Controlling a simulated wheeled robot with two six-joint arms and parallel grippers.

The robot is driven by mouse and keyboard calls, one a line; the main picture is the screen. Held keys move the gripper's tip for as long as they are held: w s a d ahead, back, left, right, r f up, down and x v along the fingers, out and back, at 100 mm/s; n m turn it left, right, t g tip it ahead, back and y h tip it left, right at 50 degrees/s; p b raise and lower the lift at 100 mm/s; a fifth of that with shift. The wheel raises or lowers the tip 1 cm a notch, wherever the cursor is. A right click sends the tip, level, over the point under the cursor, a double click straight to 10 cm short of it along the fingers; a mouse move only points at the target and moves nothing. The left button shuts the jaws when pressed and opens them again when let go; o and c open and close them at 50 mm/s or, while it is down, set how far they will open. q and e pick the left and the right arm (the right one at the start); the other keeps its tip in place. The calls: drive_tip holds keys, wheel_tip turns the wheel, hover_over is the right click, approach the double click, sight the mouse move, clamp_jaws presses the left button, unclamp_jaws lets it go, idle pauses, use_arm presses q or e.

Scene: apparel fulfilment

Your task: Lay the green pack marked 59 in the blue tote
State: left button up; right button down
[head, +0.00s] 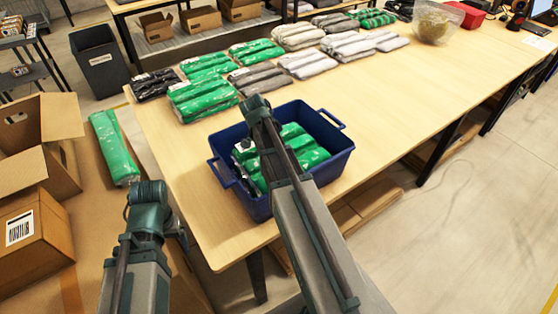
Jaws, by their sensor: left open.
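The blue tote (335,165) stands on the wooden table's near edge, with green packs (308,157) lying inside it. A single green pack (113,148) lies on the brown surface at the left, beside an open carton. Several more green packs (203,99) lie in rows on the table. No number is readable, so I cannot tell which pack is 59. My left gripper (183,236) is open, low at the left, apart from the single pack and partly hidden by its own arm. My right arm reaches over the tote, covering part of its contents; its gripper cannot be made out.
Cardboard cartons (32,235) stand at the left edge. Grey and black packs (307,64) lie among the green ones. A grey bin (99,60) stands behind. The table right of the tote is clear. A clear bag (437,22) and red box (466,14) sit farther back.

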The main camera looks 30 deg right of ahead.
wheel_tip(320, 180, down, 4)
drive_tip(key=b, duration=0.3)
drive_tip(key=shift+r+b, duration=0.2)
drive_tip(key=shift+b, duration=0.15)
drive_tip(key=shift+f, duration=0.1)
drive_tip(key=shift+c, duration=1)
unclamp_jaws()
